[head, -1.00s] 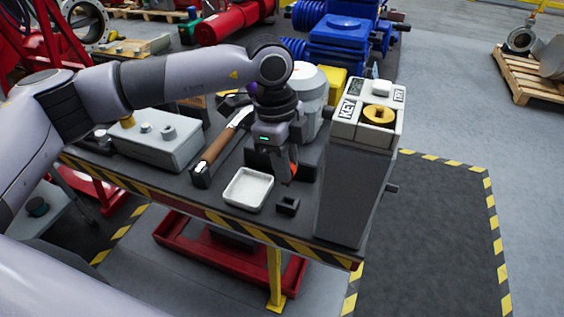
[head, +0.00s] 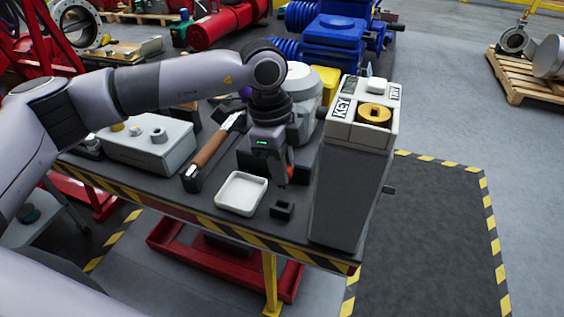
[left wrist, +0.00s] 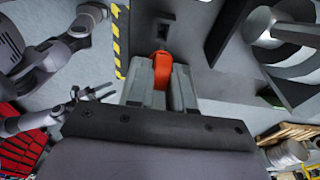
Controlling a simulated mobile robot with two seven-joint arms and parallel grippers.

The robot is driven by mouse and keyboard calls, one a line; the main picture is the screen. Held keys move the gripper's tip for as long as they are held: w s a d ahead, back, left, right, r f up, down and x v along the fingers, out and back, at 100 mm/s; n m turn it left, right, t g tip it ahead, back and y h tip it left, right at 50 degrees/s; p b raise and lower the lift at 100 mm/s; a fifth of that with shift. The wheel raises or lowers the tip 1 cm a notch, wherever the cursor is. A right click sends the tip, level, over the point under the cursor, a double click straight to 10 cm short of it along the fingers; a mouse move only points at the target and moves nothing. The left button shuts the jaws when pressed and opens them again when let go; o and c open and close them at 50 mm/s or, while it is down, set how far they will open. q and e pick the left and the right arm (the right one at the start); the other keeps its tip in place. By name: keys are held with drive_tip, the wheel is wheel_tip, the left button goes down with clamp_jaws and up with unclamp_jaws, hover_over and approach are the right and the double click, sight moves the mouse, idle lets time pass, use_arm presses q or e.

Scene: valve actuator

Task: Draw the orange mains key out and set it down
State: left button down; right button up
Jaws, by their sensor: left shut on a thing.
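My left gripper (head: 285,178) points down over the dark bench, behind the white tray and left of the grey KEY pillar. It is shut on the orange key (left wrist: 162,68), which shows between the fingers in the left wrist view. In the head view only a sliver of the orange key (head: 291,158) shows beside the fingers. Whether its lower end touches anything is hidden. A small black block with a square hole (head: 283,209) sits on the bench in front of the gripper. My right gripper (left wrist: 97,93) shows small in the left wrist view, with its fingers apart.
The white tray (head: 241,194) is empty near the bench's front edge. The grey pillar (head: 350,195) bears a yellow round part (head: 374,113) on top. A grey box (head: 150,145) stands further left.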

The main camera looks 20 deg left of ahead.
use_arm(q)
drive_tip(key=shift+f+b, duration=1.3)
drive_tip(key=shift+f, duration=0.8)
drive_tip(key=shift+f+b, duration=1.3)
drive_tip(key=shift+f, duration=0.3)
drive_tip(key=c, duration=0.9)
unclamp_jaws()
drive_tip(key=shift+c, duration=0.2)
drive_tip(key=shift+a+r+b, duration=0.1)
drive_tip(key=shift+a+r, duration=0.1)
drive_tip(key=shift+r, duration=1)
drive_tip(key=shift+a+r+b, duration=0.1)
drive_tip(key=shift+a+r, duration=0.05)
drive_tip(key=shift+r, duration=1)
drive_tip(key=shift+a+r+b, duration=0.1)
drive_tip(key=shift+a+r, duration=0.1)
drive_tip(key=shift+r, duration=1)
